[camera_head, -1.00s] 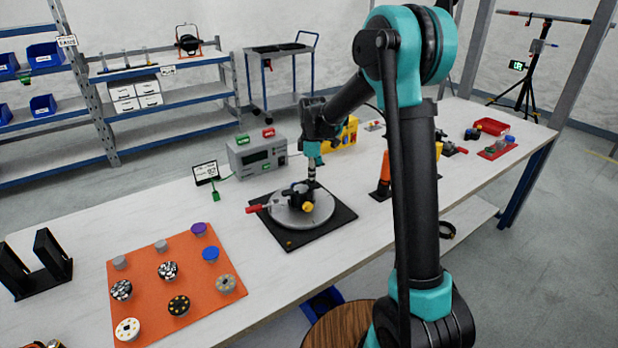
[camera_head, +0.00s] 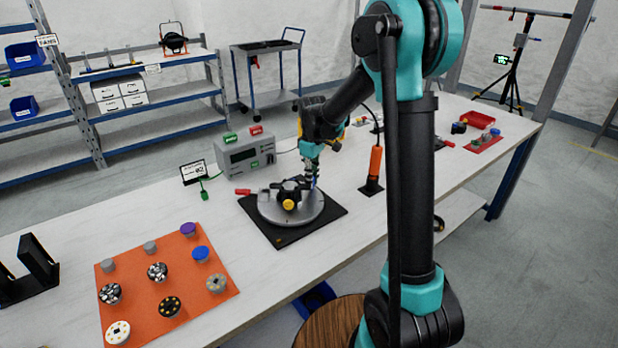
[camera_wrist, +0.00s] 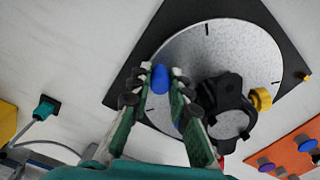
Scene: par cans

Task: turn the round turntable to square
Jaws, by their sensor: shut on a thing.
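The turntable is a round grey disc (camera_head: 308,214) on a black square base (camera_head: 332,213) on the bench. It carries a black clamp-like fixture (camera_head: 290,186) with a yellow knob (camera_head: 288,204); a red handle (camera_head: 243,191) sticks out at the left. In the wrist view the disc (camera_wrist: 190,50) shows dark tick marks near its rim, and the base (camera_wrist: 245,12) has a small yellow mark at one corner. My gripper (camera_wrist: 161,82) is shut on a blue peg (camera_wrist: 160,77) near the disc's edge, beside the black fixture. In the head view my gripper (camera_head: 310,181) is at the disc's far right side.
A grey instrument box (camera_head: 245,155) and a small sign (camera_head: 194,172) stand behind the turntable. An orange mat (camera_head: 140,290) with several round knobs lies at the front left. An orange upright tool (camera_head: 375,165) stands to the right, beyond a clear strip of bench.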

